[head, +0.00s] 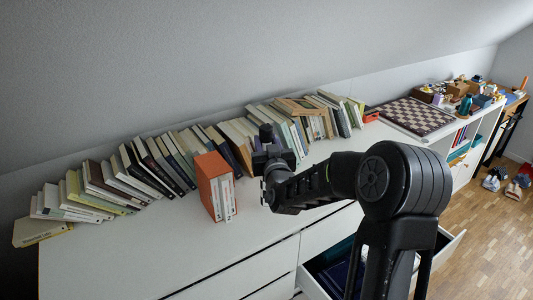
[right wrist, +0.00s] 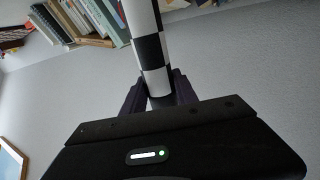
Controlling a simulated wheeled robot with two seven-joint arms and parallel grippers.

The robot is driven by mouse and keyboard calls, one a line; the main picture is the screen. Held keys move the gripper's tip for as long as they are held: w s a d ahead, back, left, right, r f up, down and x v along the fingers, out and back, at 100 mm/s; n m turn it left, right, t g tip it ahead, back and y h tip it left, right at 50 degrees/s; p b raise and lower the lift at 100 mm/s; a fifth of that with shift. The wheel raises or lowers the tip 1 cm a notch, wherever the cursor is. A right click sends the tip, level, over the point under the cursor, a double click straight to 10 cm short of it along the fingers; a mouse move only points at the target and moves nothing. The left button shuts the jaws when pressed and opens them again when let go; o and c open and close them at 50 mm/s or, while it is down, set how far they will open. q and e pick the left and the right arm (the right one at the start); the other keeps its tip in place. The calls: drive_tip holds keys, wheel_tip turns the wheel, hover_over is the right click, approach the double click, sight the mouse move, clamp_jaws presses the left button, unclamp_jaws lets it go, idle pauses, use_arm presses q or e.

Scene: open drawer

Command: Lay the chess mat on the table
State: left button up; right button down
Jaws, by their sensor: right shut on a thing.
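The chess mat (right wrist: 150,45) is a narrow black-and-white checkered strip, seemingly rolled up, running up out of the jaws in the right wrist view. My right gripper (right wrist: 157,88) is shut on it, with a dark finger on each side. In the head view my right gripper (head: 267,150) is above the white cabinet top, beside the orange box file. The mat cannot be made out there. My left gripper is not in view.
A long row of leaning books (head: 160,160) lines the wall on the white cabinet top (head: 150,250). A brown checkered board (head: 417,116) lies farther right. An open drawer (head: 335,270) is below. The front left top is clear.

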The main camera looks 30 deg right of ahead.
wheel_tip(320, 180, down, 4)
drive_tip(key=shift+r+p, duration=0.2)
drive_tip(key=shift+p, duration=0.1)
drive_tip(key=shift+f+b, duration=0.25)
drive_tip(key=shift+b, duration=0.05)
drive_tip(key=c, duration=0.9)
unclamp_jaws()
drive_tip(key=shift+c, duration=0.2)
drive_tip(key=shift+r, duration=0.15)
